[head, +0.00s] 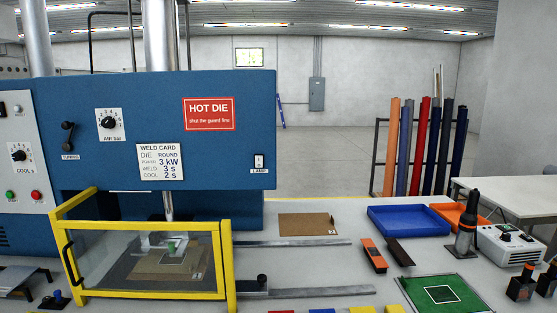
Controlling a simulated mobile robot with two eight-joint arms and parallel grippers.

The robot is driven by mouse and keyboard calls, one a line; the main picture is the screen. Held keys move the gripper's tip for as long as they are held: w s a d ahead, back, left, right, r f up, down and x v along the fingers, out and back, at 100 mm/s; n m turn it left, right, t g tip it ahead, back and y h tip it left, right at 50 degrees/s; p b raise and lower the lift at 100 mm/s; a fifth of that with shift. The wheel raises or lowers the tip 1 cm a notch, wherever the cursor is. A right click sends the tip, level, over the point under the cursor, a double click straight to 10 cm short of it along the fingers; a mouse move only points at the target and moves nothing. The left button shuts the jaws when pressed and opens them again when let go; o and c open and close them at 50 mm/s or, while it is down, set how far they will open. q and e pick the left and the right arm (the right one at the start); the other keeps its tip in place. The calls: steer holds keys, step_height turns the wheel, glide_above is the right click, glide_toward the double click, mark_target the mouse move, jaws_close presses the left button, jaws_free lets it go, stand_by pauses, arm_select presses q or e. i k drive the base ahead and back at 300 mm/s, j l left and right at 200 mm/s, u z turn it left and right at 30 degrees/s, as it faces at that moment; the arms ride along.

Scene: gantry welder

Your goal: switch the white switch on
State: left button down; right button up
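A small white switch plate (259,162) with a dark part in it is on the lower right of the blue machine front, above a label reading LAMP. It is small in the picture, and I cannot tell which way the switch is set. Nothing covers it or touches it. Neither of my grippers can be made out in the head view.
The blue machine (225,95) carries dials and a HOT DIE sign. A yellow-framed guard (225,262) stands below it. A blue tray (408,220), a green mat (462,296) and tools lie to the right. The space before the switch looks clear.

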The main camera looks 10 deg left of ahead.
mark_target(259, 159)
steer(key=i+l, duration=0.7)
